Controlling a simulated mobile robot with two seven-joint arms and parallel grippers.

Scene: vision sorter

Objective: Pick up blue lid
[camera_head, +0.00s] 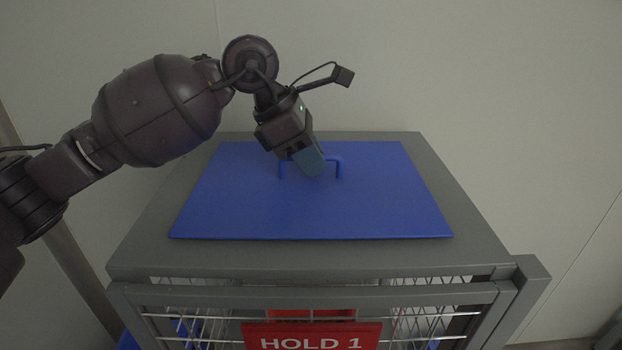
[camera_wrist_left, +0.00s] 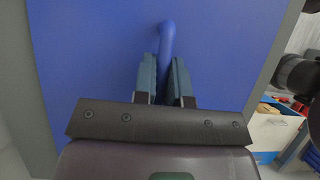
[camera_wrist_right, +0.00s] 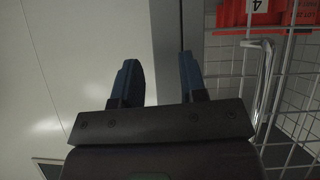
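The blue lid (camera_head: 230,205) is a flat rectangular plate lying on top of the grey cage cart. Its raised handle (camera_head: 339,166) stands near the middle of the plate. My left gripper (camera_head: 312,165) is at the handle, fingers pointing down. In the left wrist view the left gripper's fingers (camera_wrist_left: 164,75) are close together on either side of the handle (camera_wrist_left: 167,38), shut on it. The lid (camera_wrist_left: 90,60) fills most of that view. My right gripper (camera_wrist_right: 158,75) is open and empty, beside the cart; it is not in the head view.
The grey cart top (camera_head: 150,240) shows around the lid. Below is a wire mesh front with a red "HOLD 1" sign (camera_head: 312,336). A pale wall (camera_head: 480,80) stands close behind.

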